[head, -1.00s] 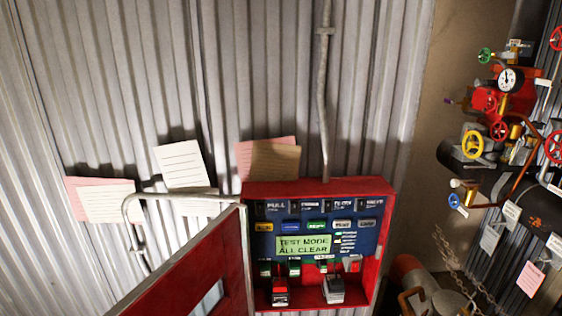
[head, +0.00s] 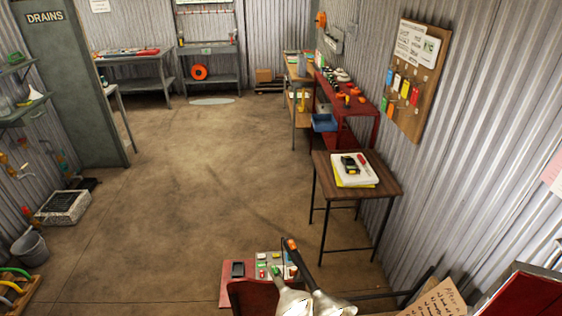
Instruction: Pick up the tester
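A small yellow-and-black handheld device (head: 349,165), which looks like the tester, lies on white and yellow papers (head: 368,178) on a small dark wooden table (head: 386,188). A small red item (head: 362,158) lies beside it. The device is too small to make out its face. My gripper is not in view, so whether it is open or holds anything is hidden.
A red bench (head: 365,108) with loose parts stands behind the table along the right wall. A red stand with buttons (head: 235,283) is close in front. The concrete floor (head: 200,180) at left centre is clear.

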